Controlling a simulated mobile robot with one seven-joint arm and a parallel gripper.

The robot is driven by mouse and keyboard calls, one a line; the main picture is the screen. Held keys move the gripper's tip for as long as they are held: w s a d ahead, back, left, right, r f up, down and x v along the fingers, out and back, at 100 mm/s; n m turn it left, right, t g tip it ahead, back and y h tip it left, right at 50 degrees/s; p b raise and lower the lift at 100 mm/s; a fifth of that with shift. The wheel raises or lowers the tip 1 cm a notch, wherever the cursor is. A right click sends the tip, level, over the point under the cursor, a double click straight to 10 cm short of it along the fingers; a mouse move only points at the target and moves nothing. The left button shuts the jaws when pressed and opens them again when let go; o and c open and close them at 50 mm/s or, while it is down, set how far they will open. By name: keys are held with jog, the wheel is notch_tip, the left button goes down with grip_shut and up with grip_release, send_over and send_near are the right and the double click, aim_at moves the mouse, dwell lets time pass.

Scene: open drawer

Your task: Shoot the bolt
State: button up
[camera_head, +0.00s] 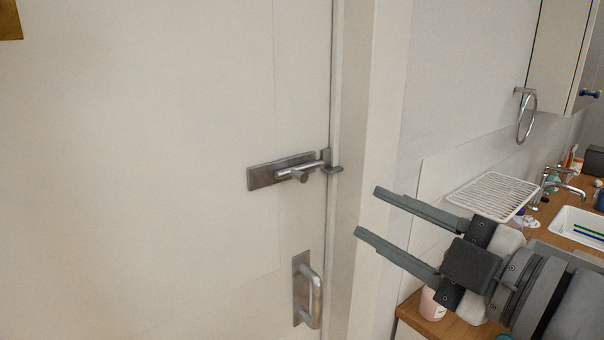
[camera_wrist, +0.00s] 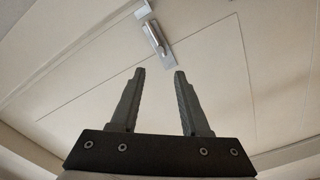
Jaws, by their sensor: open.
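The metal bolt (camera_head: 299,171) sits on a flat back plate (camera_head: 262,177) on the white door (camera_head: 150,170), near the door's right edge. A small knob (camera_head: 300,177) sticks out from the bolt. The bolt's right end is close to a catch (camera_head: 332,168) at the door frame; I cannot tell whether it is inside it. The bolt also shows in the wrist view (camera_wrist: 154,36), beyond the fingertips. My gripper (camera_head: 366,212) is open and empty, to the right of and a little below the bolt, apart from it.
A metal pull handle (camera_head: 315,296) is on the door below the bolt. To the right are a wooden counter (camera_head: 432,322), a white dish rack (camera_head: 492,194), a sink with a tap (camera_head: 562,185), a towel ring (camera_head: 526,116) and a wall cabinet (camera_head: 558,55).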

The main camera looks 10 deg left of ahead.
aim_at(301, 172)
jog(key=shift+b+x, duration=1.2)
jog(key=shift+x, duration=6.3)
jog(key=shift+w, duration=0.1)
grip_shut()
jog(key=shift+f, duration=0.15)
